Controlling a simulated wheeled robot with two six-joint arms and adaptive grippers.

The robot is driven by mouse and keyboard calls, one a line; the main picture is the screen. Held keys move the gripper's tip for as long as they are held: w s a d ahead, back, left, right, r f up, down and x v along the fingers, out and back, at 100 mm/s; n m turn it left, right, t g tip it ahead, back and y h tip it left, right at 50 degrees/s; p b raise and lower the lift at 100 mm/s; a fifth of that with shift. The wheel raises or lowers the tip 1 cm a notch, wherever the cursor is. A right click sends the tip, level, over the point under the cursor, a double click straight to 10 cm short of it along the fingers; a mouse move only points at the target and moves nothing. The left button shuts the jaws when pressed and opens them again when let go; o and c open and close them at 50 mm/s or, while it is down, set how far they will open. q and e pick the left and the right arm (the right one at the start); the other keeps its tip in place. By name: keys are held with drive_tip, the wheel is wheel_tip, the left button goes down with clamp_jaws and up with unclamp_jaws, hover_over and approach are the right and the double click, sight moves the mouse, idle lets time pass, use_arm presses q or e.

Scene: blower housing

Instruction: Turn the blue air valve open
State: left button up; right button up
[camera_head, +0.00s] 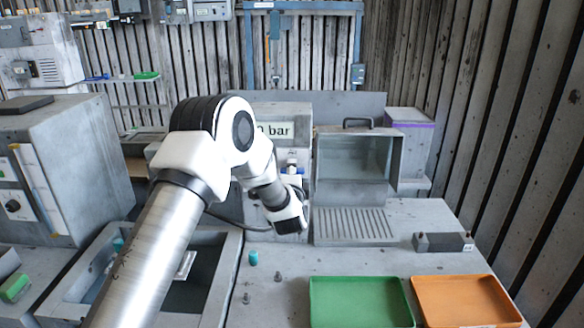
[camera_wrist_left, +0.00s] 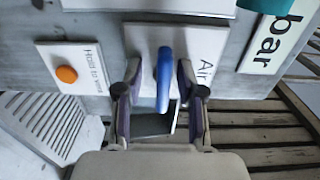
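The blue air valve handle (camera_wrist_left: 164,80) stands out from a white plate (camera_wrist_left: 196,45) marked "Air" in the left wrist view. My left gripper (camera_wrist_left: 160,92) is open, with one finger on each side of the handle. A gap shows between the handle and each finger. My right gripper is not in view.
An orange button (camera_wrist_left: 67,74) sits left of the valve. A display (camera_head: 275,130) reads "0 bar", partly covered by my arm. A clear-fronted box (camera_head: 352,157) stands right of my wrist. Green (camera_head: 360,300) and orange (camera_head: 465,300) trays lie in front.

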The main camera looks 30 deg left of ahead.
use_arm(q)
drive_tip(key=shift+w+a, duration=0.1)
drive_tip(key=shift+w, duration=0.05)
drive_tip(key=shift+s+d+r, duration=0.2)
drive_tip(key=shift+d+r, duration=0.05)
drive_tip(key=shift+c, duration=0.3)
clamp_jaws()
drive_tip(key=shift+f+n+b, duration=0.1)
drive_tip(key=shift+n+b, duration=0.2)
drive_tip(key=shift+b, duration=0.05)
drive_tip(key=n+b, duration=0.2)
drive_tip(key=n, duration=0.2)
drive_tip(key=shift+w+f+n+b, duration=0.1)
drive_tip(key=shift+n+b, duration=0.2)
drive_tip(key=shift+b, duration=0.1)
drive_tip(key=n+b, duration=0.3)
drive_tip(key=n, duration=0.1)
drive_tip(key=shift+n, duration=0.3)
drive_tip(key=n+b, duration=0.3)
drive_tip(key=n, duration=0.1)
drive_tip(key=shift+n+b, duration=1.4)
drive_tip(key=shift+n, duration=0.6)
